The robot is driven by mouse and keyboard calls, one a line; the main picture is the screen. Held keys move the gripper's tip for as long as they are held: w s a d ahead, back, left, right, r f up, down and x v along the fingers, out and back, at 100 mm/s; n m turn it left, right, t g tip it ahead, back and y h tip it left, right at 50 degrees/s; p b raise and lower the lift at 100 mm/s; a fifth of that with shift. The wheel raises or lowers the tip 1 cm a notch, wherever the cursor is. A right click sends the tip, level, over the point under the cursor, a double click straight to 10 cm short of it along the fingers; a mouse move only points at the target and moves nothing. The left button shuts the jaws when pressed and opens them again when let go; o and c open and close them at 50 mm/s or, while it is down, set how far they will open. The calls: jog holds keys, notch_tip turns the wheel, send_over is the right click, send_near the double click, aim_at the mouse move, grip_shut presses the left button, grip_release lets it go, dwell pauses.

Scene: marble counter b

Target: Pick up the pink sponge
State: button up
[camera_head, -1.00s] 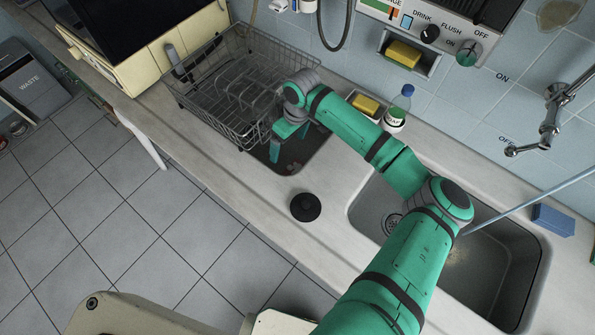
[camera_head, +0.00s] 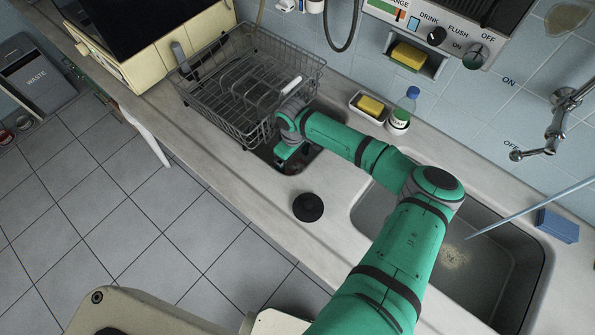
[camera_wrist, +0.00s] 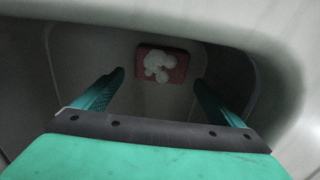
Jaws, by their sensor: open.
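The pink sponge (camera_wrist: 178,67) lies at the bottom of the small sink in the wrist view, with white foam on top. My gripper (camera_wrist: 155,85) is open and empty, with the sponge ahead of its fingers, between them in the picture and apart from them. In the head view my gripper (camera_head: 283,160) points down into the small sink (camera_head: 312,163), beside the dish rack. My arm and gripper hide the sponge there.
A wire dish rack (camera_head: 225,85) stands close to the left of my gripper. A black round lid (camera_head: 308,207) lies on the counter in front. A yellow sponge in a dish (camera_head: 369,106) and a soap bottle (camera_head: 403,108) stand behind my arm. A larger sink (camera_head: 490,270) is at right.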

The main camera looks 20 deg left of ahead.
jog(key=shift+f, duration=1.25)
jog(key=c, duration=1.1)
jog(key=shift+r, duration=0.15)
notch_tip(320, 180, up, 28)
jog(key=shift+f, duration=0.1)
jog(key=shift+o, duration=1.1)
jog(key=shift+c, duration=0.8)
